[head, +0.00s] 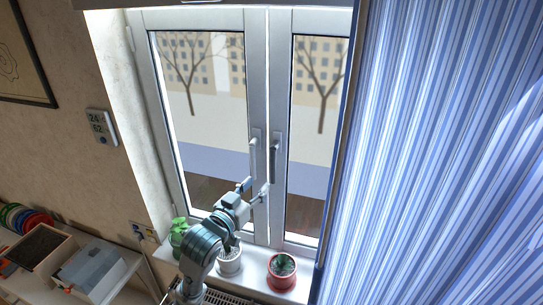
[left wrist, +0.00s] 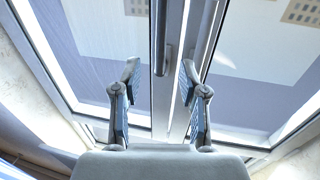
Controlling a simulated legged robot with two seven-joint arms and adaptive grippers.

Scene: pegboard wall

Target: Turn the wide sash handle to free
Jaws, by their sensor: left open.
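The window's left sash has a light grey lever handle (head: 253,158) that hangs straight down on its inner stile. A second handle (head: 275,160) hangs down on the right sash, beside it. The curtain covers part of the right sash, so I cannot compare the full sash widths. My left gripper (head: 254,188) is open, with its fingertips just below the left sash's handle. In the left wrist view, a vertical handle (left wrist: 161,45) shows between the two spread fingers (left wrist: 159,78), with no clear contact. My right gripper is out of view.
A blue striped curtain (head: 430,150) hangs at the right. A shelf with boxes (head: 92,270) is lower left.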

